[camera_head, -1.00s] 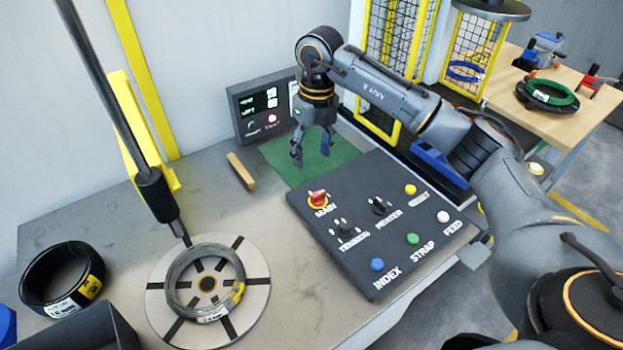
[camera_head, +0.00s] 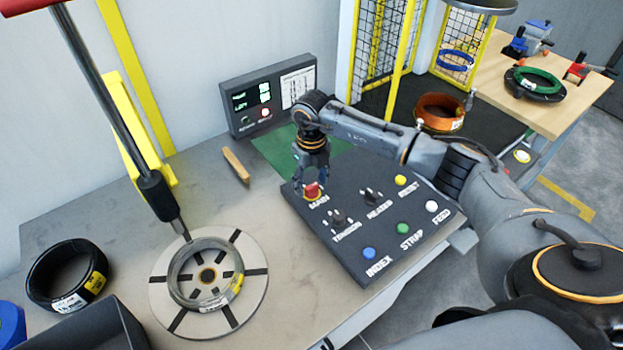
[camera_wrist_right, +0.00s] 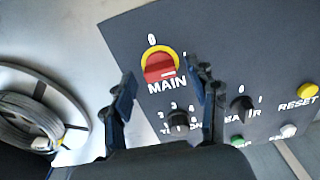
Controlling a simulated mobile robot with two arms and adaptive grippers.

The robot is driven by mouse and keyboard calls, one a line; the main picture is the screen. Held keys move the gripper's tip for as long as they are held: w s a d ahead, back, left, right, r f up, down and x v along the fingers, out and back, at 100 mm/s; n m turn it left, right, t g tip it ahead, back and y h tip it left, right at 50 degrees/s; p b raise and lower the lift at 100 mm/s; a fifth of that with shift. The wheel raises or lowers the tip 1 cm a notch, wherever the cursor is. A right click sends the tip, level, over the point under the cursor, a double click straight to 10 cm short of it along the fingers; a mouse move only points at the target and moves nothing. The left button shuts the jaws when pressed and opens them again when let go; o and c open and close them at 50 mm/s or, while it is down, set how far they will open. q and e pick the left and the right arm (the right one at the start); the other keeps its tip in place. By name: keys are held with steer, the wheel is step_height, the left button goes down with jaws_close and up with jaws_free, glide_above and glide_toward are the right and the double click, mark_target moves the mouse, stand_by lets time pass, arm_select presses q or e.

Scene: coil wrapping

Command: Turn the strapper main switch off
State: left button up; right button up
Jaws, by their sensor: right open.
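The red main switch (camera_head: 312,189) with a yellow ring sits at the upper left corner of the dark control panel (camera_head: 350,252). In the right wrist view the switch (camera_wrist_right: 159,67) shows a red handle under a "0" mark, with "MAIN" printed below it. My right gripper (camera_head: 310,185) is open above the switch. Its two fingers (camera_wrist_right: 160,90) show on either side of the switch in the wrist view, apart from it as far as I can tell. My left gripper is not in view.
The panel also bears the tension knob (camera_head: 338,222), heater knob (camera_head: 370,194) and several coloured buttons. A turntable with a grey coil (camera_head: 180,290) lies to the left. A display box (camera_head: 268,98) stands behind. An orange coil (camera_head: 440,112) sits at the back right.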

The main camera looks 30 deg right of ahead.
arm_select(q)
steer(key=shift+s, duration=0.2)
arm_select(e)
steer(key=shift+f, duration=0.15)
steer(key=shift+c, duration=0.6)
steer(key=c, duration=1)
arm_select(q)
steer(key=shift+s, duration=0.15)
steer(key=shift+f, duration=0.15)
